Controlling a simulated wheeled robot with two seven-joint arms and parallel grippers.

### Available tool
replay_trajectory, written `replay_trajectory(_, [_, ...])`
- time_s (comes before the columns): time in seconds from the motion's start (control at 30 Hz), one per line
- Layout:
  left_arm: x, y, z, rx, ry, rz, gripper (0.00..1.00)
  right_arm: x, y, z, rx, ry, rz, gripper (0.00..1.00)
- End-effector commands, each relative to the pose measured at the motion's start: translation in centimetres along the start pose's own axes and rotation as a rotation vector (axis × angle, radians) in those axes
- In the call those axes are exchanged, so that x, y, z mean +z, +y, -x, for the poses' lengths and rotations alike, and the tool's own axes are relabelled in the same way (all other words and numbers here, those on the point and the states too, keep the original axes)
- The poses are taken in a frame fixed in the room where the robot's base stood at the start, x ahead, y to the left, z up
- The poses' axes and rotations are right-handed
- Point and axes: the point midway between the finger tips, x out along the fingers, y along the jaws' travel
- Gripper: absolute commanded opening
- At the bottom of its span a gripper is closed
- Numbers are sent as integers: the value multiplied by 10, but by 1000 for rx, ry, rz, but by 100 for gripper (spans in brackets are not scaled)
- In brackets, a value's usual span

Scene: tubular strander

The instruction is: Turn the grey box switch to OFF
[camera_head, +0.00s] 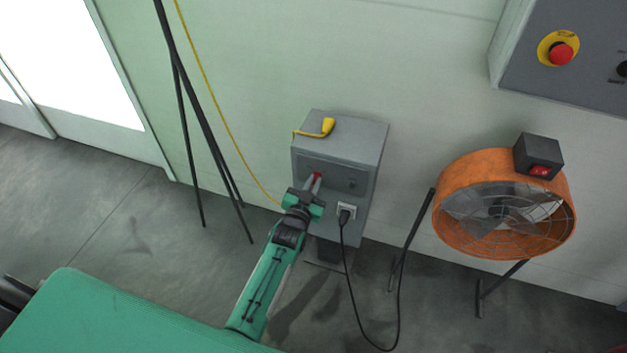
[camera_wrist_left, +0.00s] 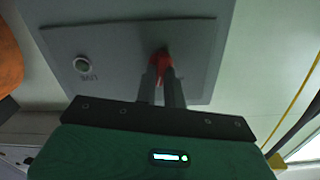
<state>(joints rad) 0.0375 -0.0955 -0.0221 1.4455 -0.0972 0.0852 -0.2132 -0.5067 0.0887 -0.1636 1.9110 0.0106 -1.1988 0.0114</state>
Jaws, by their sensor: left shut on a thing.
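The grey box (camera_head: 338,148) stands on a post against the wall, with a sloped top and a front panel. Its red switch handle (camera_head: 317,175) is on the left part of that panel; it also shows in the left wrist view (camera_wrist_left: 161,58). My left gripper (camera_head: 314,183) is at the panel, its two fingers (camera_wrist_left: 160,82) shut on the red switch handle. The fingers cover part of the handle, and I cannot read its position. A small round part (camera_wrist_left: 82,63) with a blurred label sits on the same panel. My right gripper is not in view.
A yellow plug (camera_head: 328,126) with a yellow cable lies on the box top. A black plug (camera_head: 344,216) and cord hang from the box's lower socket. An orange fan (camera_head: 456,190) stands right, and a grey panel with a red button (camera_head: 561,54) is upper right.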

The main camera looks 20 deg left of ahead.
Motion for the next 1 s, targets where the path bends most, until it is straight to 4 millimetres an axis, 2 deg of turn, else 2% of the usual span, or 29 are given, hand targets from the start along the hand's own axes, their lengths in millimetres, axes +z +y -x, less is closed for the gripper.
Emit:
replay_trajectory(0.5, [0, -3, 0, 1, 0, 489, 0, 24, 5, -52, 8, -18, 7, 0])
replay_trajectory(0.7, [1, -3, 0, 0, -1, 671, 0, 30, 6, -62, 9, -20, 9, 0])
replay_trajectory(1.0, [2, -4, 0, 1, -1, 884, 0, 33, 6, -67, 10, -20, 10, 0])
